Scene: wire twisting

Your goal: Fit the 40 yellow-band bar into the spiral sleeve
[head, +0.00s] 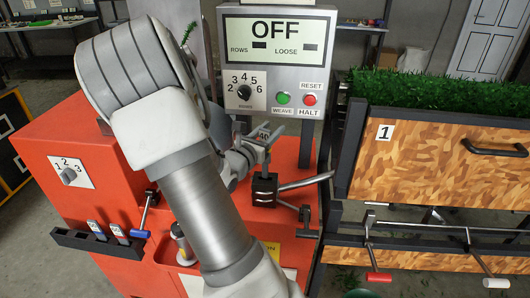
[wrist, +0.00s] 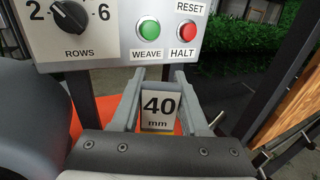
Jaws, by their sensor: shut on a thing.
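My gripper (head: 256,143) is shut on the 40 bar, whose white "40 mm" label (wrist: 159,106) faces the wrist camera between the two fingers. A thin strip of yellow-orange shows under the label; I cannot tell for sure that it is the band. In the head view the bar is small and upright above a black block (head: 264,189) on the red machine. The bar's lower end seems to come down close to the block; I cannot tell whether it is inside. I cannot make out the spiral sleeve clearly; my arm hides part of the machine.
A control panel (head: 276,62) reads OFF, with a green button and a red button. A black rack (head: 72,239) at the left holds tagged bars (head: 97,229).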

